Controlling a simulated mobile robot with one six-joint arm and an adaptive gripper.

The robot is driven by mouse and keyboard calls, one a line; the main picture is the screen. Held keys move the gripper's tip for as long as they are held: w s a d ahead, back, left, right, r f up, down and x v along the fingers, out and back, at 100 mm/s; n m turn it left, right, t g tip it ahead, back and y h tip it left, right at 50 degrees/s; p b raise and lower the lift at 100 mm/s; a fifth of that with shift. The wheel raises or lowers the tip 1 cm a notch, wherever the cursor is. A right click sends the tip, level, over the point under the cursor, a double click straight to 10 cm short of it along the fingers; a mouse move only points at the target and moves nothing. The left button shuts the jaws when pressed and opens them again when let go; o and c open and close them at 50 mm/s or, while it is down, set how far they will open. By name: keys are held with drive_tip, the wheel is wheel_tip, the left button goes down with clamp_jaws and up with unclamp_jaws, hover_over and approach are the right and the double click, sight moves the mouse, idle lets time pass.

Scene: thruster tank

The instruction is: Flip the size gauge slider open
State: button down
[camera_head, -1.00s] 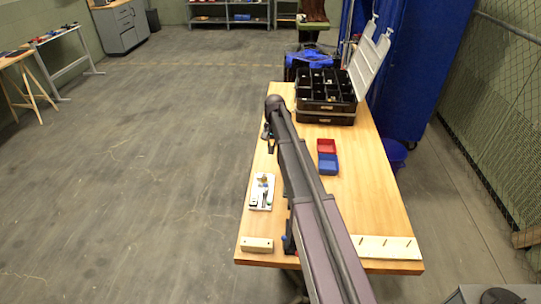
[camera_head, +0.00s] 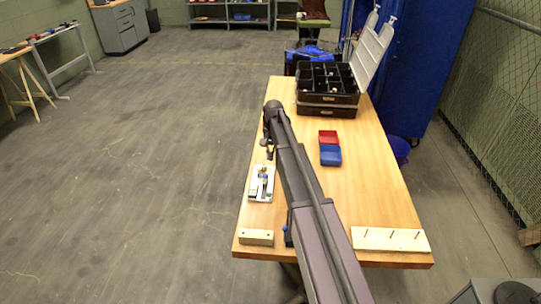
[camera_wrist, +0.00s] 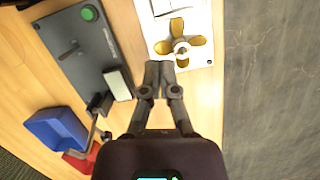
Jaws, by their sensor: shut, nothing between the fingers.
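My gripper (camera_wrist: 160,70) is shut and empty, its fingertips together at the edge of a white plate (camera_wrist: 204,48) with a yellow four-bladed propeller (camera_wrist: 165,46). Whether they touch it I cannot tell. Left of them in the wrist view lies a dark grey panel (camera_wrist: 78,62) with a green button (camera_wrist: 89,13), a dark lever (camera_wrist: 69,50) and a pale block (camera_wrist: 118,84). I cannot tell for sure which part is the size gauge slider. In the head view, the white plate (camera_head: 254,191) lies at the table's left edge, and my arm hides most of the grey panel.
A blue bin (camera_wrist: 55,128) and a red bin (camera_wrist: 77,163) stand beyond the panel. An open black organizer (camera_head: 327,100) stands at the table's far end. A wooden block (camera_head: 256,237) and a pegged board (camera_head: 390,240) lie at the front. The table's right side is clear.

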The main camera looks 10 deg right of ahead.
drive_tip(key=shift+b+x, duration=0.6)
drive_tip(key=shift+x, duration=0.3)
drive_tip(key=shift+s+f, duration=0.25)
drive_tip(key=shift+s+a+f+b, duration=0.1)
drive_tip(key=shift+s+a+b, duration=0.1)
drive_tip(key=shift+s+a, duration=0.45)
drive_tip(key=shift+s+a+f+b, duration=0.15)
drive_tip(key=shift+s+a, duration=0.15)
drive_tip(key=shift+s, duration=0.6)
drive_tip(key=shift+r, duration=0.1)
drive_tip(key=shift+s+a, duration=0.2)
drive_tip(key=shift+s, duration=0.3)
drive_tip(key=shift+s+a, duration=0.15)
drive_tip(key=shift+s, duration=0.4)
drive_tip(key=shift+w+d, duration=0.1)
drive_tip(key=shift+w, duration=0.05)
